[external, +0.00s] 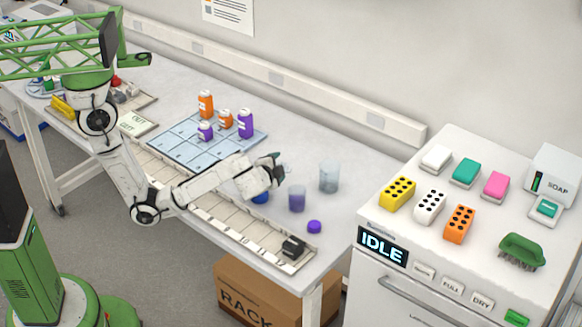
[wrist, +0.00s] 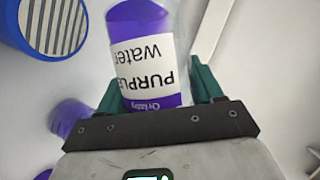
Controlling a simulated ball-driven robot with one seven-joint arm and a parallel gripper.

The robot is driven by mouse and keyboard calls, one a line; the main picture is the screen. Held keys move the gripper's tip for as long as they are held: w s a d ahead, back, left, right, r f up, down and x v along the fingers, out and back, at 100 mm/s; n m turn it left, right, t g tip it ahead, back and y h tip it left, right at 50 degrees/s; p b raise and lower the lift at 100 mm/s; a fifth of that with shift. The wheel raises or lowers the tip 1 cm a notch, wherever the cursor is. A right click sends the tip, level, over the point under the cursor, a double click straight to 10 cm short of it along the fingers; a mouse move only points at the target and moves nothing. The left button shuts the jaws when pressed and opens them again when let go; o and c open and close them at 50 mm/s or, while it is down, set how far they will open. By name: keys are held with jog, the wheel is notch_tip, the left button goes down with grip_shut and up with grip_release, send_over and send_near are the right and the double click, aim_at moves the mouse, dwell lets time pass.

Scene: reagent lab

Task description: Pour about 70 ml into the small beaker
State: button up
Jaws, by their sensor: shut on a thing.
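My gripper (external: 272,170) is raised over the right part of the bench. In the wrist view its green fingers (wrist: 158,88) are shut on a bottle (wrist: 140,62) of purple liquid labelled "PURPLE water", upside down in that picture. The bottle is mostly hidden in the external view. The small beaker (external: 297,199), with purple liquid in it, stands on the bench just right of and below my gripper. A larger clear beaker (external: 329,177) stands behind it. A purple cap (external: 314,226) lies in front. I cannot read the beaker's level.
A blue round object (external: 260,197) sits partly hidden under my gripper; a blue cylinder with a striped face (wrist: 48,22) shows in the wrist view. Orange and purple bottles (external: 246,123) stand on a blue mat (external: 172,150). A rail (external: 222,215) runs along the bench's front edge.

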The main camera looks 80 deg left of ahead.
dwell(0.4)
jog(key=shift+w+d+r+n+t+h, duration=0.2)
jog(key=shift+r+n+t+h, duration=0.15)
jog(key=shift+n+h, duration=0.25)
jog(key=shift+w+d+r+n+t+h, duration=0.15)
jog(key=shift+n+t, duration=0.1)
jog(key=shift+n, duration=0.2)
jog(key=shift+w+n+t+h, duration=0.1)
jog(key=shift+n+t+h, duration=0.1)
jog(key=shift+n, duration=0.25)
jog(key=shift+s+a+n+t+h+b, duration=0.25)
jog(key=shift+n+t+h+b, duration=0.15)
jog(key=shift+n, duration=0.2)
jog(key=shift+s+a+n+t+h+b, duration=0.1)
jog(key=shift+s+n+t+h+b, duration=0.15)
jog(key=shift+n+t+h, duration=0.25)
jog(key=shift+s+a+n+t+b, duration=0.2)
jog(key=shift+n+t+b, duration=0.3)
jog(key=shift+n+b, duration=0.4)
jog(key=shift+a+n+t+h+b, duration=0.1)
jog(key=shift+n+t+h+b, duration=0.3)
jog(key=shift+n, duration=0.1)
jog(key=shift+r, duration=0.1)
